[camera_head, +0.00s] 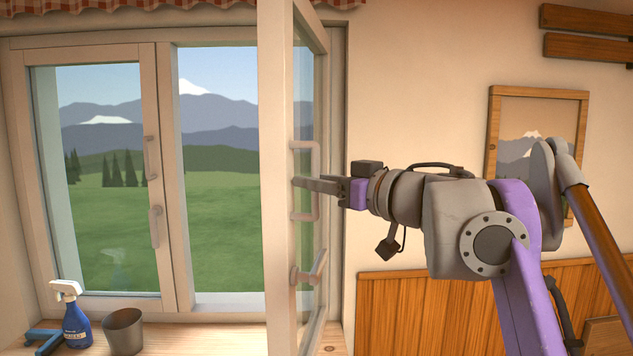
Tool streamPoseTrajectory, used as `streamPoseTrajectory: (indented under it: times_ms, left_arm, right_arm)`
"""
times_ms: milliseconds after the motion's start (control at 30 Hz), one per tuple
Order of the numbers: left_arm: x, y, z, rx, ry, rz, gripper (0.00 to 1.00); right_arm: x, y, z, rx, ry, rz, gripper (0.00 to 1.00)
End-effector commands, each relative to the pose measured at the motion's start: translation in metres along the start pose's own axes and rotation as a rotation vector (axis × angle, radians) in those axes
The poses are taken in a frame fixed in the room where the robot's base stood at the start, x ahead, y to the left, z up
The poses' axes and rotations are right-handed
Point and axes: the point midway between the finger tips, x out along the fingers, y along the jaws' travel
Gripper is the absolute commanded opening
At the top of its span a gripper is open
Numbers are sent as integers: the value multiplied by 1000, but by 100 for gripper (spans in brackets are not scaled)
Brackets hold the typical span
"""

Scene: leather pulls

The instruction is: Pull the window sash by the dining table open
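The right window sash (276,240) stands swung open into the room, seen almost edge-on. Its pale pull handle (316,204) is on the side facing right, and a lever latch (311,270) is below it. My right gripper (308,183) reaches in from the right, with its fingers across the upright bar of the pull. The fingers look closed around the bar, though their tips are partly hidden by the sash edge. The left sash (148,90) sits in its frame with its own handle (155,225). My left gripper is not in view.
On the sill at lower left are a blue spray bottle (76,318), a blue squeegee-like tool (45,338) and a grey cup (123,332). A framed picture (496,130) hangs on the wall behind my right arm. Wood panelling (400,305) covers the lower wall.

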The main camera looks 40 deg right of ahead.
Motion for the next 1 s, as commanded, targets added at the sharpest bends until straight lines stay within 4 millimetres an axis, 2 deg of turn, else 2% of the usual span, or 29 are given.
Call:
streamPoseTrajectory:
  times_ms: [333,467,800,1000]
  left_arm:
    - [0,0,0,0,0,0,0]
    - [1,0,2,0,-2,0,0]
    - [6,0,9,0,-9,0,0]
    - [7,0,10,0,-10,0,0]
  right_arm:
    - [-1,-1,1,-1,-1,-1,47]
    - [-10,0,1,-1,-2,1,47]
    - [-68,2,1,-2,-2,6,47]
    - [-94,1,0,-1,-1,4,47]
